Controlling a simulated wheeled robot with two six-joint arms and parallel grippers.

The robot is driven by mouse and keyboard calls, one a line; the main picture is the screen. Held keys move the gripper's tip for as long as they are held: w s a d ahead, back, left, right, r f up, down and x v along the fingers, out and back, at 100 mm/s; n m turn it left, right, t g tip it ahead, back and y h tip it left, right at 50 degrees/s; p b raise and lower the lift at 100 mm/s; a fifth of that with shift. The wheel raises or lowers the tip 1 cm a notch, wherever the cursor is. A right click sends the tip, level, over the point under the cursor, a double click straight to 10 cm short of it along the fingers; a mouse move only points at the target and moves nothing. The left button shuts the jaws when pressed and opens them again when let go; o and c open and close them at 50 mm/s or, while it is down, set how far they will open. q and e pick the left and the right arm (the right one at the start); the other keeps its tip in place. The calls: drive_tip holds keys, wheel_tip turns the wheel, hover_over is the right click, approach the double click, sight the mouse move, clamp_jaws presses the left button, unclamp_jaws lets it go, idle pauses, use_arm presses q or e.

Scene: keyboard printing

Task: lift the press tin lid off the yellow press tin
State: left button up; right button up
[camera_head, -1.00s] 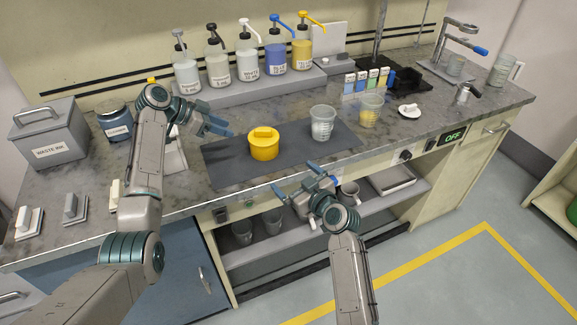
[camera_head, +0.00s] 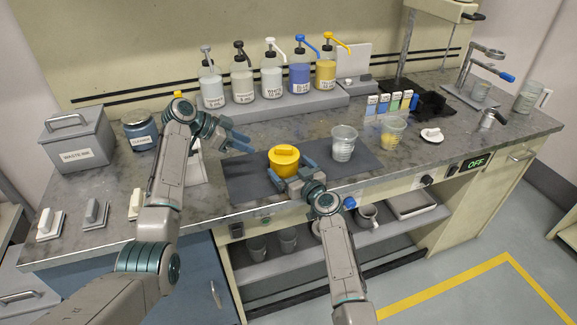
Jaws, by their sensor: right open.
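The yellow press tin (camera_head: 283,169) stands on the dark mat, with its yellow press tin lid (camera_head: 286,151) on top; the lid has a raised bar handle. My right gripper (camera_head: 292,168) is open and empty at the front of the tin, one finger at its left and one at its right, low beside the lid. I cannot tell whether the fingers touch the tin. My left gripper (camera_head: 249,143) is open and empty, above the counter to the left of and behind the tin.
A clear cup (camera_head: 343,143) and a cup with yellow contents (camera_head: 393,133) stand right of the tin. Pump bottles line a grey riser (camera_head: 265,109) behind. A waste ink box (camera_head: 77,139) and a blue jar (camera_head: 139,130) are at left. Bare dark mat (camera_head: 245,187) lies around the tin.

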drive_tip(key=shift+x, duration=0.95)
drive_tip(key=c, duration=1.3)
